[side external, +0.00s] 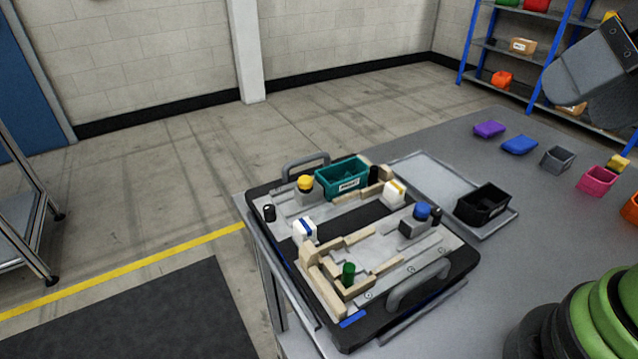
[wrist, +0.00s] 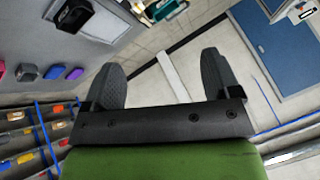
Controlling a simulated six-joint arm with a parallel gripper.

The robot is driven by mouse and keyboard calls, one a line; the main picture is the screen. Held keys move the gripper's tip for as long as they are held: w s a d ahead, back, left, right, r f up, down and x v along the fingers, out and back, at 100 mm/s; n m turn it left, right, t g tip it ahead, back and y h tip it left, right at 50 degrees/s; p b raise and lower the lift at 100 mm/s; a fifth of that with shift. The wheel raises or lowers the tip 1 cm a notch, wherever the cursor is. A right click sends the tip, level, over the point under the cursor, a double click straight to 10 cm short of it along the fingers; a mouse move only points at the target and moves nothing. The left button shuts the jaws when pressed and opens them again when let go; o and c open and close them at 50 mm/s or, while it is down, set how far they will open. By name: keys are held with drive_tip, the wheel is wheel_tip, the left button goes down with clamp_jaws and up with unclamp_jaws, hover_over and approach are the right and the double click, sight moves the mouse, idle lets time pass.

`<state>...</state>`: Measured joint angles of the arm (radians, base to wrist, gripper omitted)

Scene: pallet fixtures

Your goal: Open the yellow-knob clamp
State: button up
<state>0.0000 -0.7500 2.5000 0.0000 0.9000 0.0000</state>
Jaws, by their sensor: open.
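The yellow-knob clamp (side external: 305,183) stands at the back left of the pallet fixture (side external: 340,217), beside a teal bin (side external: 343,179). I cannot tell whether this clamp is open or shut. A similar clamp with a blue knob (side external: 421,211) stands on the right side of the fixture. My gripper (wrist: 163,68) is open and empty in the wrist view, its two dark fingers well apart. It is far from the fixture, part of which shows at the top of the wrist view. A dark grey part of my arm shows at the upper right in the side view.
On the fixture are a green peg (side external: 348,273), black pegs, light wood rails, white blocks (side external: 304,230) and two grey handles (side external: 418,284). A black bin (side external: 482,204) sits right of it. Several coloured bins line the table's far right. Shelves (side external: 523,50) stand behind.

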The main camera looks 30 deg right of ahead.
drive_tip(key=c, duration=0.3)
drive_tip(key=shift+w+r, duration=0.15)
drive_tip(key=shift+w, duration=0.15)
drive_tip(key=c, duration=0.4)
drive_tip(key=w+n, duration=0.1)
drive_tip(key=w, duration=0.1)
drive_tip(key=w+n, duration=0.1)
drive_tip(key=w, duration=0.1)
drive_tip(key=w+a+r+n+g, duration=0.1)
drive_tip(key=w, duration=0.1)
drive_tip(key=shift+w+a, duration=0.1)
drive_tip(key=shift+w, duration=0.25)
drive_tip(key=shift+c, duration=0.8)
drive_tip(key=n+g+y, duration=0.1)
drive_tip(key=n+g, duration=0.2)
drive_tip(key=n, duration=0.7)
hover_over(305, 178)
drive_tip(key=s+d, duration=0.3)
wheel_tip(305, 178, down, 16)
drive_tip(key=x, duration=1)
drive_tip(key=shift+a+f, duration=0.1)
